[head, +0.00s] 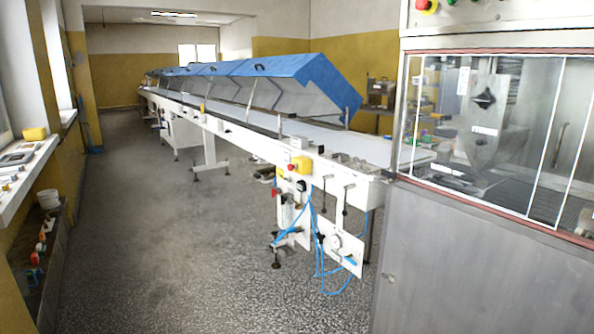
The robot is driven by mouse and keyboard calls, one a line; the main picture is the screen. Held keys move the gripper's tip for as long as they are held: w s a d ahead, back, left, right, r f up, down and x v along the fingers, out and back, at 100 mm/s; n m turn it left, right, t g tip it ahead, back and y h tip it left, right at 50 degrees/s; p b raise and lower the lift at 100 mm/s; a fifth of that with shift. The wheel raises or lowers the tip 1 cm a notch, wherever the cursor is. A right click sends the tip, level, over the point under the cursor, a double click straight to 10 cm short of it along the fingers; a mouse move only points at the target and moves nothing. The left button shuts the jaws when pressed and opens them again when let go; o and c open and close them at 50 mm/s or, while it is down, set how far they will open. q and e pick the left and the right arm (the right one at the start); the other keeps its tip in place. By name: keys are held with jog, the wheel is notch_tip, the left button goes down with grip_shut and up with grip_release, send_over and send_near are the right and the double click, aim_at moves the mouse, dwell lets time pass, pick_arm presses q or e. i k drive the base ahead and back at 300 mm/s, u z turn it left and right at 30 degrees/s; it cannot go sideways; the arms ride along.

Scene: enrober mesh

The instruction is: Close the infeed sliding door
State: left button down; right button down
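Clear sliding panels in white frames (546,135) stand in the window opening of the steel enrober cabinet (480,262) on the right. Which of them is the infeed sliding door, and whether a gap is open between them, I cannot tell for sure. Machine parts (484,98) and a mesh surface show behind the clear panels. The cabinet is cut off by the right edge of the picture. Neither of my grippers is in view.
A long white conveyor (230,125) with raised blue covers (300,72) runs from the cabinet to the back left. Blue hoses (320,270) hang under its near end. A windowsill (25,175) lines the left wall. The grey floor (160,250) between is clear.

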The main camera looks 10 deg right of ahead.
aim_at(553, 166)
jog(key=z, duration=0.05)
jog(key=i, duration=0.85)
jog(key=z, duration=0.5)
